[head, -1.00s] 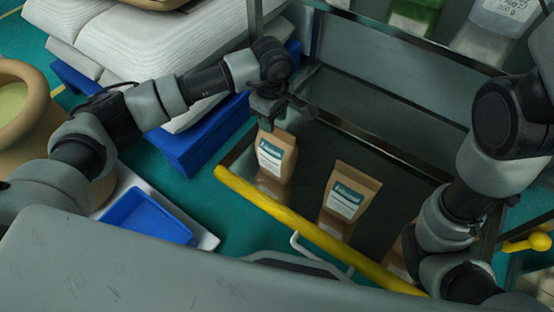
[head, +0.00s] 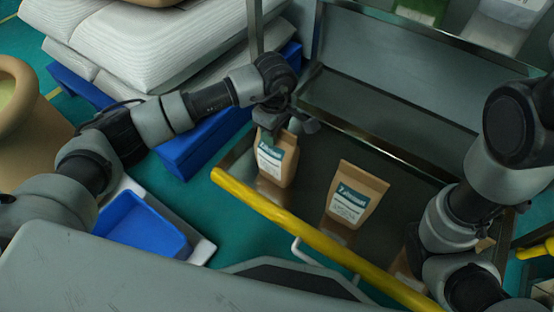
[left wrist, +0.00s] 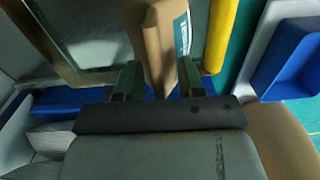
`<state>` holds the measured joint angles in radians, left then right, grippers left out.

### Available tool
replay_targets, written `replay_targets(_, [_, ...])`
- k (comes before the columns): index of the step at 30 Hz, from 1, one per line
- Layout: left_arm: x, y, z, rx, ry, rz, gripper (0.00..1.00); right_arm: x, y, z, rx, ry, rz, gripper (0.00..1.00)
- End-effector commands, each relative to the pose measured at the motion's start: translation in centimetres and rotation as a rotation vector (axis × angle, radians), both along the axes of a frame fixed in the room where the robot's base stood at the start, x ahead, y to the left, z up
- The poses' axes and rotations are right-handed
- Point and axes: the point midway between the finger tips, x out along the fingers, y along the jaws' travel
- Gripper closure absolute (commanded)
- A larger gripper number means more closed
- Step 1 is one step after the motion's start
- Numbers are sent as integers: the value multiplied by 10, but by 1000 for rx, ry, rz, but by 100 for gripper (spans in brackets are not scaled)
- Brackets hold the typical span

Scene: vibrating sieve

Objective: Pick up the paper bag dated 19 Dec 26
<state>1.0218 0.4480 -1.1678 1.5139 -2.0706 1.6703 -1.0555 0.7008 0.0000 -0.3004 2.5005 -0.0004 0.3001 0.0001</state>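A brown paper bag (head: 278,158) with a white and teal label stands at the left of the dark metal shelf. A second paper bag (head: 354,195) stands to its right. A third bag (head: 404,284) is mostly hidden by my right arm. The dates are too small to read. My left gripper (head: 286,124) is at the top of the left bag. In the left wrist view its fingers (left wrist: 157,82) are apart, with that bag (left wrist: 158,35) between them and a gap on the left side. My right gripper is out of sight.
A yellow rail (head: 310,235) runs along the shelf's front edge. A blue tray (head: 143,228) lies at the lower left. White sacks (head: 150,50) are stacked at the back left on a blue pallet (head: 195,150). A metal post (head: 255,30) stands behind the left gripper.

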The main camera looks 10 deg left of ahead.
Motion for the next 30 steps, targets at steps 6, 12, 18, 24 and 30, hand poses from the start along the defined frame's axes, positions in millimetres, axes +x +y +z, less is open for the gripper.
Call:
replay_targets(6, [0,0,-4,0,1,0,62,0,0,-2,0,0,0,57])
replay_targets(12, [0,0,-5,0,1,0,62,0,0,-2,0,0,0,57])
replay_targets(18, [0,0,-4,0,1,1,68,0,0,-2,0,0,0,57])
replay_targets(24, [0,0,-4,0,0,1,98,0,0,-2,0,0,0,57])
replay_targets(30, [0,0,-4,0,0,1,100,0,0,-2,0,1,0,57])
